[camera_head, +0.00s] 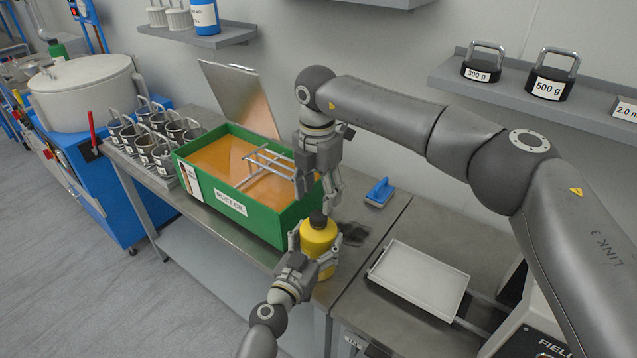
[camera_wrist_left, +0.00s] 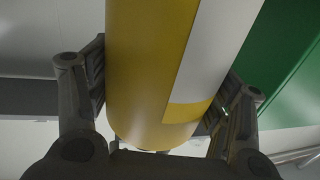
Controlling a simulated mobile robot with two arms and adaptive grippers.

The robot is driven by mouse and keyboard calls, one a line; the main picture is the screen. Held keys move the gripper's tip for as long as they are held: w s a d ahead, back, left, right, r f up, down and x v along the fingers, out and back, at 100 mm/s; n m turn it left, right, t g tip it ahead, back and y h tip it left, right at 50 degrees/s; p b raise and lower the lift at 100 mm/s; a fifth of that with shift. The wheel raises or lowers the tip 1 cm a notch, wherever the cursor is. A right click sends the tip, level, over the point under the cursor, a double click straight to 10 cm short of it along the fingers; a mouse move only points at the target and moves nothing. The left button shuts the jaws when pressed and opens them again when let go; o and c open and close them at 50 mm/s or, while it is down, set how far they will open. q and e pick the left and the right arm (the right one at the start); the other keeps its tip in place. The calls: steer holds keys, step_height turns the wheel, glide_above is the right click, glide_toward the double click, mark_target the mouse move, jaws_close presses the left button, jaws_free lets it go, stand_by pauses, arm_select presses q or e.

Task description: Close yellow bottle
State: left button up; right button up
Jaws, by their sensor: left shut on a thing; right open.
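The yellow bottle (camera_head: 319,238) stands upright at the front edge of the steel bench, with a black cap (camera_head: 318,219) at its top. My left gripper (camera_head: 318,246) is shut on the bottle's body, one finger on each side. In the left wrist view the yellow bottle (camera_wrist_left: 150,70) with its white label fills the middle between the fingers. My right gripper (camera_head: 319,197) is open, pointing down just above the cap. I cannot tell whether its fingertips touch the cap, or whether the cap is seated. I cannot tell whether the bottle's base rests on the bench.
A green tub labelled rust oil (camera_head: 231,208) with an open lid and wire rack stands left of the bottle. A blue-handled brush (camera_head: 380,192) lies behind right, near a dark stain. A white tray (camera_head: 418,279) is to the right. Metal cups (camera_head: 160,150) stand at the left.

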steer(key=n, duration=0.5)
steer(key=shift+r+n, duration=0.15)
steer(key=shift+n, duration=0.15)
steer(key=n, duration=0.3)
steer(key=shift+r, duration=0.15)
steer(key=n, duration=0.4)
steer(key=shift+r, duration=0.1)
steer(key=n, duration=0.5)
steer(key=shift+r, duration=0.15)
steer(key=n, duration=0.4)
steer(key=shift+r, duration=0.1)
steer(key=n, duration=0.5)
steer(key=shift+r, duration=0.15)
steer(key=n, duration=0.5)
steer(key=shift+r, duration=0.15)
steer(key=n, duration=0.4)
steer(key=shift+r+n, duration=0.1)
steer(key=shift+n, duration=0.2)
